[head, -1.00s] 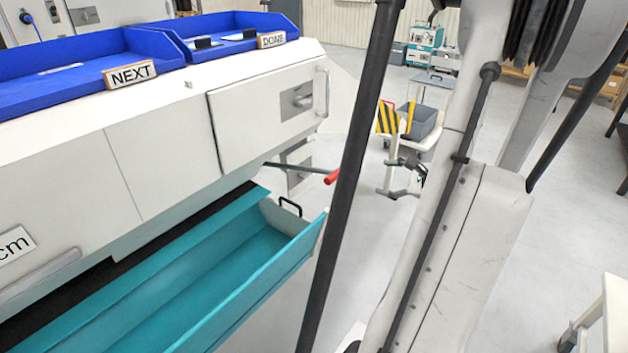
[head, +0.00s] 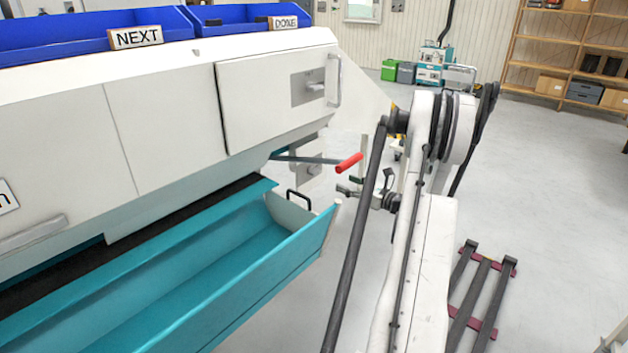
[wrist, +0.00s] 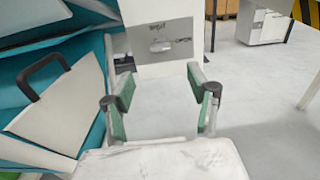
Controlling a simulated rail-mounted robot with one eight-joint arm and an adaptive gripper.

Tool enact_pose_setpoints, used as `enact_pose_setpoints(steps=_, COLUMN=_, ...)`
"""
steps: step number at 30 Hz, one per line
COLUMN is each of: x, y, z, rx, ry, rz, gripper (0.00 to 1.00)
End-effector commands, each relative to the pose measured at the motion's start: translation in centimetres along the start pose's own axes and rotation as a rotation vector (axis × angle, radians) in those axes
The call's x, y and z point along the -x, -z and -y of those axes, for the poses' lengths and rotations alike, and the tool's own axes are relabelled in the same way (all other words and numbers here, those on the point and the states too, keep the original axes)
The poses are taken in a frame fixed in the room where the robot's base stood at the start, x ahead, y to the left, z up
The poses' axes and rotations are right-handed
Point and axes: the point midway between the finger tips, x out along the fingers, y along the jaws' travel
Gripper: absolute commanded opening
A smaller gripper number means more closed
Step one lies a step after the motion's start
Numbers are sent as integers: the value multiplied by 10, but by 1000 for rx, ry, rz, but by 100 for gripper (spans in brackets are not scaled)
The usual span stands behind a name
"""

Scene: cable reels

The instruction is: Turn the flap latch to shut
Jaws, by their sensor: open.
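A grey latch plate with a small lever (head: 314,88) is on the upper white flap door (head: 265,95) of the machine; the lever lies about level. A second grey plate with a small knob or lever (head: 312,169) is lower, behind the red-handled bar. The wrist view shows a labelled plate with a level lever (wrist: 160,46) ahead of my fingers, apparently the lower one. My gripper (head: 364,184) is open and empty, right of the lower plate. In the wrist view my gripper (wrist: 160,75) has its fingers apart, short of the plate. Which latch is the flap's cannot be told for sure.
The red handle (head: 349,163) juts out close to my gripper. A teal trough (head: 230,275) with a black handle (head: 299,199) lies at left, also in the wrist view (wrist: 42,75). Blue trays (head: 90,32) stand on top. The floor at right is mostly clear, with a pallet (head: 483,290).

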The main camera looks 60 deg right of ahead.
Motion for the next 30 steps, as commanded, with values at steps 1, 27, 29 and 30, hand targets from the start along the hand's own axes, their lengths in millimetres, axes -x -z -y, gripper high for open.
enact_pose_setpoints(steps=1, x=-3, y=4, z=0, rx=-9, ry=-2, rz=4, gripper=54)
enact_pose_setpoints(steps=27, x=-130, y=4, z=0, rx=-13, ry=-4, rz=6, gripper=54)
enact_pose_setpoints(steps=29, x=-135, y=3, z=0, rx=-13, ry=-4, rz=6, gripper=54)
enact_pose_setpoints(steps=30, x=-137, y=3, z=0, rx=-13, ry=-4, rz=6, gripper=54)
